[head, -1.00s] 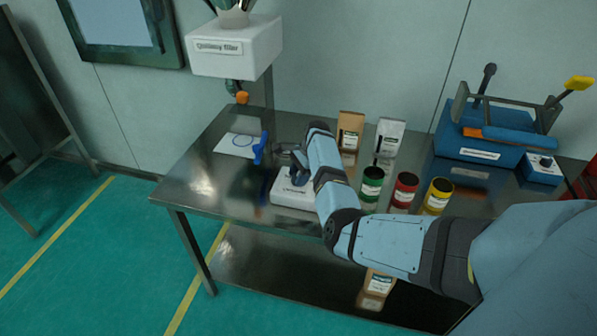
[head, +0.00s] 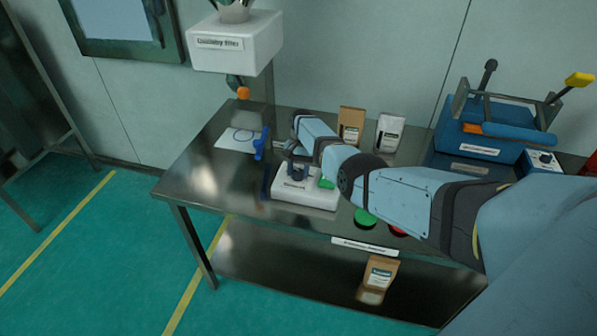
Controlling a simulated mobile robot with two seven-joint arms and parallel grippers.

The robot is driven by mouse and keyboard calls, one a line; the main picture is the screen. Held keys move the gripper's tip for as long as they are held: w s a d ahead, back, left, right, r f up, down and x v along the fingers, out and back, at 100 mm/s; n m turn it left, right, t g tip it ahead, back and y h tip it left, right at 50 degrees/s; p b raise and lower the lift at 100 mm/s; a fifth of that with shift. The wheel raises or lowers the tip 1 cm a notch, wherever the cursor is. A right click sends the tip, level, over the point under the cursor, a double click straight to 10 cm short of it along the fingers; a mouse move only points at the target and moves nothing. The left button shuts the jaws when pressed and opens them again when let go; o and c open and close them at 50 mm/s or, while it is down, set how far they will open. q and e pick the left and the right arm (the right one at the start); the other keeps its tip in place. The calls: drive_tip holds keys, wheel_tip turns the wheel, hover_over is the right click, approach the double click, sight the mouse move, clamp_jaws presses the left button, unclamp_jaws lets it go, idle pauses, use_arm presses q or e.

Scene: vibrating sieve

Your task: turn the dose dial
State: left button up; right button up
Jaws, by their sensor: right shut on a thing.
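The white box (head: 318,199) with a label on its front stands on the steel table, left of the middle. A dark blue knob, which I take for the dose dial (head: 297,172), stands on top of it. My right gripper (head: 296,163) comes down over the box from the right and is shut on this dial. The fingers and wrist partly cover the dial, so its pointer or marks cannot be read. A green part (head: 327,183) shows on the box beside my arm. My left gripper is not in view.
The filler (head: 236,45) hangs above the table's left end, over a white sheet (head: 237,139) and a blue item (head: 260,145). Pouches (head: 389,134) stand behind my arm. Green (head: 365,218) and red lids lie partly hidden under it. A blue machine (head: 490,145) stands right.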

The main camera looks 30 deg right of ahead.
drive_tip(key=n+h, duration=0.1)
drive_tip(key=n, duration=0.2)
drive_tip(key=shift+g, duration=0.4)
drive_tip(key=shift+n+b, duration=0.3)
drive_tip(key=o, duration=0.9)
drive_tip(key=shift+w+r, duration=0.25)
drive_tip(key=shift+r, duration=0.2)
drive_tip(key=v, duration=0.6)
drive_tip(key=b+v, duration=0.1)
drive_tip(key=v, duration=0.5)
drive_tip(key=shift+w+a+r+b, duration=0.1)
drive_tip(key=shift+r+b, duration=0.2)
drive_tip(key=shift+r, duration=0.15)
